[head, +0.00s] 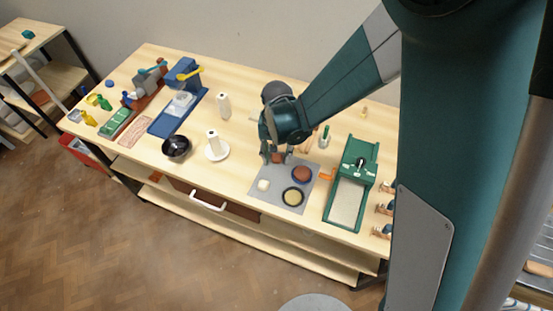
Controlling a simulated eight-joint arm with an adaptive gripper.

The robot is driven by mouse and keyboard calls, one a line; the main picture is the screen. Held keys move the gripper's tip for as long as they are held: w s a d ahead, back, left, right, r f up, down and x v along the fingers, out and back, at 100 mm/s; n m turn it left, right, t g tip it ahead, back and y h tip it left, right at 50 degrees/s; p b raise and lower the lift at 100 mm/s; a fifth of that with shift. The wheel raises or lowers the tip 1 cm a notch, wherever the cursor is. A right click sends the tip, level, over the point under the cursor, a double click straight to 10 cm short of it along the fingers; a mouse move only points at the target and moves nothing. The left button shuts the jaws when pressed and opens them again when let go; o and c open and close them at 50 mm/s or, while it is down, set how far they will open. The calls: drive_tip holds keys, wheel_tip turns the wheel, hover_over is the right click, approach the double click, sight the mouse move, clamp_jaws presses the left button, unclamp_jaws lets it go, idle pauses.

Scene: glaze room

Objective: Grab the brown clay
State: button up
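A grey mat (265,200) lies on the wooden table. My gripper (277,160) points down over the mat's back left part. A small reddish-brown lump (278,158), which looks like the brown clay, shows between its fingertips, partly hidden by them. The fingers stand apart on either side of it. I cannot tell whether they press on it, or whether it rests on the mat.
A green machine with a tray (350,185) stands to the right.

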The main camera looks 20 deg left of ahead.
sight(277, 156)
drive_tip(key=c, duration=1)
drive_tip(key=shift+r, duration=5)
